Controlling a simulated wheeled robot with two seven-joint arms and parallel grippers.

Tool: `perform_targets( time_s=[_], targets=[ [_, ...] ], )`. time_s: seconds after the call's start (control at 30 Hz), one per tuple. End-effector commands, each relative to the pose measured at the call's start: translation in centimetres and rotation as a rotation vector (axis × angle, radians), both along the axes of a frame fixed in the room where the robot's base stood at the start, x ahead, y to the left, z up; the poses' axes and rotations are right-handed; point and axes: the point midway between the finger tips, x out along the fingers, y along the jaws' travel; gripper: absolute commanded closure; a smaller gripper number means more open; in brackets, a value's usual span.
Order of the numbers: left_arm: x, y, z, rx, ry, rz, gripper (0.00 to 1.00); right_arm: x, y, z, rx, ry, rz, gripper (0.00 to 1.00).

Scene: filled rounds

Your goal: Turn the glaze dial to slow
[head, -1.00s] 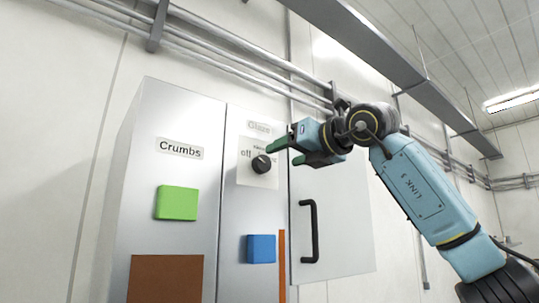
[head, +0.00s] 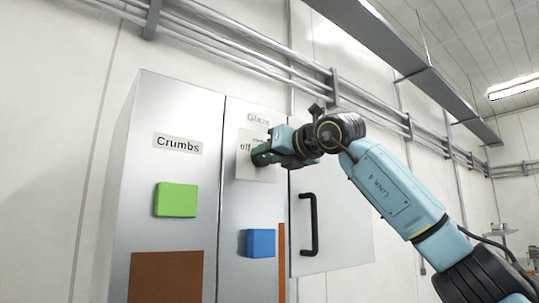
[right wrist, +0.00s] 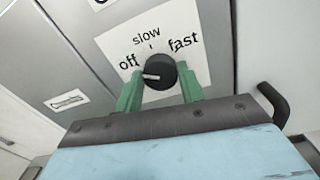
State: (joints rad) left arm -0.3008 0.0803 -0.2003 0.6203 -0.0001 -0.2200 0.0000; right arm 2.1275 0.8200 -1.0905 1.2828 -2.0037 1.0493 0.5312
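The glaze dial (right wrist: 160,72) is a round black knob with a white pointer mark, on a white plate (right wrist: 205,20) lettered off, slow and fast. In the right wrist view the mark points left, towards off. My right gripper (right wrist: 160,80) has its green fingers on either side of the knob, seemingly touching both edges. My left gripper is not in view.
The crumbs panel (head: 178,144) is to the left, with a green block (head: 176,200) below its label. A blue block (head: 261,243) sits below the dial. A black handle (head: 310,225) stands out to the right, below my right arm.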

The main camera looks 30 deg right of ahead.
Motion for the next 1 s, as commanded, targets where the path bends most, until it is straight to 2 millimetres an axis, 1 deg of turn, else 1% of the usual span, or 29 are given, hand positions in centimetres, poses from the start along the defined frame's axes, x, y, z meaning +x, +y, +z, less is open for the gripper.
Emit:
perform_targets(
  time_s=[0.03, 0.1, 0.27, 0.47, 0.67, 1.0],
  targets=[
    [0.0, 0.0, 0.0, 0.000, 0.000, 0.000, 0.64, 0.0, 0.0, 0.0, 0.000, 0.000, 0.000, 0.76],
    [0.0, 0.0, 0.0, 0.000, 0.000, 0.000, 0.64, 0.0, 0.0, 0.0, 0.000, 0.000, 0.000, 0.84],
    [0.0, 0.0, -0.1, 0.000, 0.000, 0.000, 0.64, 0.0, 0.0, 0.0, 0.008, 0.000, 0.000, 0.84],
    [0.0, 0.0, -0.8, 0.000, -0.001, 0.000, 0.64, 0.0, 0.0, -0.1, 0.065, 0.003, 0.001, 0.84],
    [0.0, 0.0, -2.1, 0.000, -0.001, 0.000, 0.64, 0.0, 0.1, -0.2, 0.194, 0.013, 0.003, 0.84],
    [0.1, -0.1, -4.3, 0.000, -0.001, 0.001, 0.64, 0.0, -0.1, -0.3, 0.509, 0.038, 0.002, 0.84]
  ],
)
